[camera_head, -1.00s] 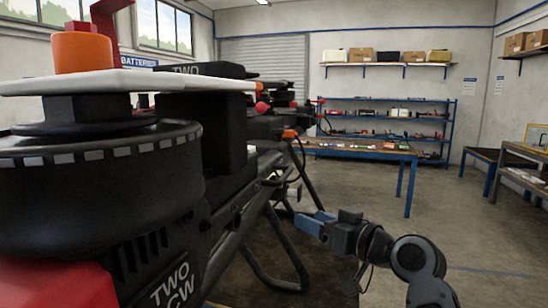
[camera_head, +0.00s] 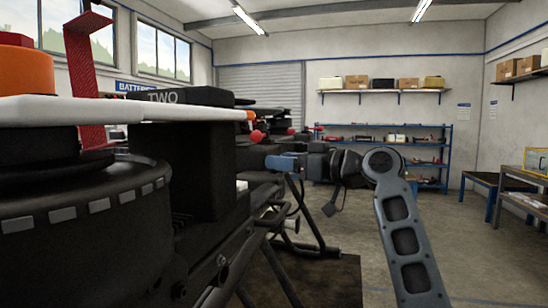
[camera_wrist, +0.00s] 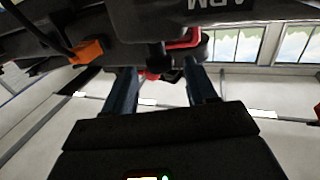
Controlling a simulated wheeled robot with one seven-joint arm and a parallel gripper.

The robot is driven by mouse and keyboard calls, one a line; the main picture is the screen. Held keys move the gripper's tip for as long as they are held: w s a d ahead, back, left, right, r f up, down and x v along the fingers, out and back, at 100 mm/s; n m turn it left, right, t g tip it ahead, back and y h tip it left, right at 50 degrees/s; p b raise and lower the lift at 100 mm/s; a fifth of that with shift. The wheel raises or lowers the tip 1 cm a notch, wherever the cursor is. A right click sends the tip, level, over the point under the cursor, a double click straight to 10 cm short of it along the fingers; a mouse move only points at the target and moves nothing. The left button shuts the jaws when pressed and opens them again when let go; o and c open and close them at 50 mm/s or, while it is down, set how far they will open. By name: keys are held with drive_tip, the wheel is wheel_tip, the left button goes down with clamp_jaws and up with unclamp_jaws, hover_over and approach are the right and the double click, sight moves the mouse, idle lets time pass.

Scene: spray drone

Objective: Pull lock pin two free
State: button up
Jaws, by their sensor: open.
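The drone's arm marked TWO (camera_head: 190,96) fills the left of the head view. A small red ball-shaped knob (camera_head: 257,136) shows at its far end; I cannot tell for sure that it is lock pin two. My gripper (camera_head: 272,162) is just below and to the right of this knob, its blue fingers pointing left. In the wrist view my gripper (camera_wrist: 162,78) is open, with a finger on each side. A dark stub (camera_wrist: 157,55) and a red part (camera_wrist: 185,42) show between and beyond the fingertips. No contact is clear.
Black landing-gear tubes (camera_head: 315,235) lie below my gripper. An orange part (camera_wrist: 88,51) is at upper left in the wrist view.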

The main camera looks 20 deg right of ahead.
drive_tip(key=shift+x, duration=1.55)
clamp_jaws()
